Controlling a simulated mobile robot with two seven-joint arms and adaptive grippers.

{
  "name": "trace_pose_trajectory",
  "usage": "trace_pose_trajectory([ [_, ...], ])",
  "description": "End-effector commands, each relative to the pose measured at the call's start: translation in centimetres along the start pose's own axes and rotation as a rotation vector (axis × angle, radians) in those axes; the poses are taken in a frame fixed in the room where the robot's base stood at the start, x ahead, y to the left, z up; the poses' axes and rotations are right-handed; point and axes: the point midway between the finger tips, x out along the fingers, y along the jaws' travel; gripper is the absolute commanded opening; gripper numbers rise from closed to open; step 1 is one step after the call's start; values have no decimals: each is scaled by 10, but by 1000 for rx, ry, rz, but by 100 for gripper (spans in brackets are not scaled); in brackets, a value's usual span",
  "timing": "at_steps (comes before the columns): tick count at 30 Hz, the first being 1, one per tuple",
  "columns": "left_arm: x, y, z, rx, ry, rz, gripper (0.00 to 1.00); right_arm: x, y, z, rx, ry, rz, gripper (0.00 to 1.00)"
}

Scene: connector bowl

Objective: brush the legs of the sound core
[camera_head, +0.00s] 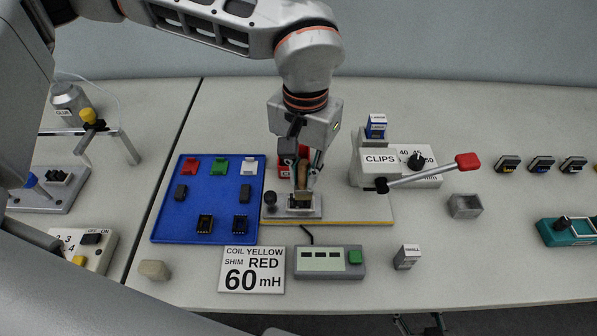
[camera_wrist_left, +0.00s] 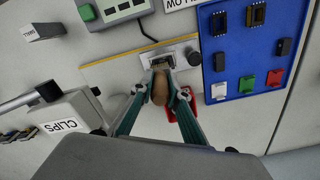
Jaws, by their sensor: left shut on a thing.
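My left gripper (camera_head: 303,180) is shut on a brush with a brown wooden handle (camera_wrist_left: 160,90). It holds the brush upright over the small grey fixture (camera_head: 293,212) on the white, yellow-edged base plate. The brush's lower end is at or just above a small dark part in the fixture, which also shows in the wrist view (camera_wrist_left: 162,62). I cannot tell whether they touch, and the part's legs are mostly hidden. Two dark cores with gold marks, a left one (camera_head: 205,223) and a right one (camera_head: 240,223), lie in the blue tray (camera_head: 222,205). My right gripper is not in view.
A red holder (camera_head: 285,168) stands behind the gripper. The CLIPS press (camera_head: 378,160) with its red-knobbed lever (camera_head: 467,161) stands to the right. A meter (camera_head: 328,262) and a "60 mH" card (camera_head: 252,270) lie in front.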

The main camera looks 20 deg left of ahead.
Motion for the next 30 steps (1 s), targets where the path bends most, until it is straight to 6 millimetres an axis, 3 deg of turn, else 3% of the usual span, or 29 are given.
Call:
trace_pose_trajectory([
  [8,0,5,-2,1,0,0,0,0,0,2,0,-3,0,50],
  [30,1,-16,9,1,0,0,0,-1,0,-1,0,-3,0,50],
])
